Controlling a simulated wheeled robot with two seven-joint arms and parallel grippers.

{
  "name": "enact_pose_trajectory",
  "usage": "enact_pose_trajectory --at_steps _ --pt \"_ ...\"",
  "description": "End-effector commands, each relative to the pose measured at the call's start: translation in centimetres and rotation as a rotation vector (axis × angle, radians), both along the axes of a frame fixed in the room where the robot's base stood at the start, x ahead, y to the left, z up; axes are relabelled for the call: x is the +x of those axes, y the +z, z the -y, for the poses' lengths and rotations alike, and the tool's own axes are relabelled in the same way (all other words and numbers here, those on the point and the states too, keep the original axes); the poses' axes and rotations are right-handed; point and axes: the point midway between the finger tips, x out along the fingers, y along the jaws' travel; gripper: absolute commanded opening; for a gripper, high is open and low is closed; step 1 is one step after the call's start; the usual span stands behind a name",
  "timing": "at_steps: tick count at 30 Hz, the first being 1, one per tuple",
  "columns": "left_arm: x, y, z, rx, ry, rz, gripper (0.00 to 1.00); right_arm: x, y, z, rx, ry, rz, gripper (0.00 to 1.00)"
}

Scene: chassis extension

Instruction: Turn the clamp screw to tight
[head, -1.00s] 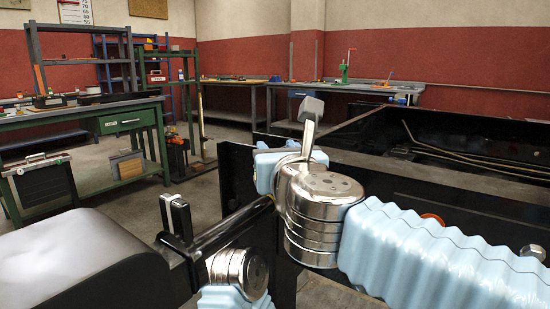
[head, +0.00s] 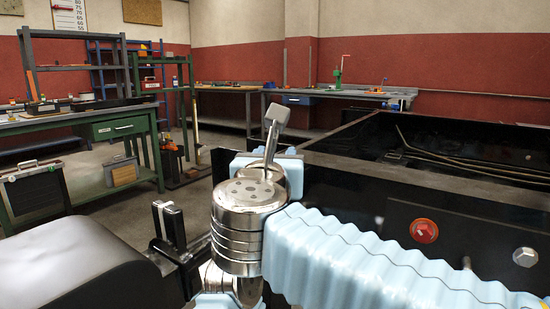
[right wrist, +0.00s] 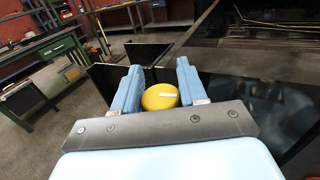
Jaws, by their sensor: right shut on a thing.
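The clamp screw's yellow round knob (right wrist: 160,97), with a small white mark, shows in the right wrist view. My right gripper (right wrist: 161,64) is shut on it, with one pale blue finger on each side. In the head view only the pale blue body of this gripper (head: 294,172) shows behind my silver wrist. Its fingertips and the knob are hidden there. I do not make out my left gripper.
The black chassis (head: 345,195) fills the right side, with a red round part (head: 424,231) and a bolt head (head: 525,257) on its near wall. A green workbench (head: 85,128) stands at the left. Open floor lies between bench and chassis.

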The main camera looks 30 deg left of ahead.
Motion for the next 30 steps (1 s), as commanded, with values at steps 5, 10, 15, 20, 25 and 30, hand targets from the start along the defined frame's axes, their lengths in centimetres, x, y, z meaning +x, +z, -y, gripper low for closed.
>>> enact_pose_trajectory --at_steps 5,10,15,20,25,30 --pt "0.0 0.0 0.0 0.000 0.000 0.000 0.62 0.0 0.1 0.0 0.001 0.000 0.003 0.48" --pt "0.0 0.0 0.0 0.000 0.000 0.000 0.62 0.0 0.1 0.0 0.001 0.001 0.002 0.63" --pt "0.0 0.0 0.0 0.000 0.000 0.000 0.62 0.0 0.1 0.0 0.000 0.001 0.001 0.63" --pt "0.0 -0.3 0.0 0.001 0.001 0.000 0.62 -1.0 0.0 0.4 0.000 0.003 0.001 0.63" --pt "0.1 -1.1 -0.3 0.004 0.005 0.002 0.62 -4.2 -0.1 1.7 0.002 0.004 0.004 0.63" --pt "0.2 -1.7 -0.5 0.008 0.008 0.003 0.62 -8.2 -0.1 3.4 0.002 0.003 0.003 0.63"
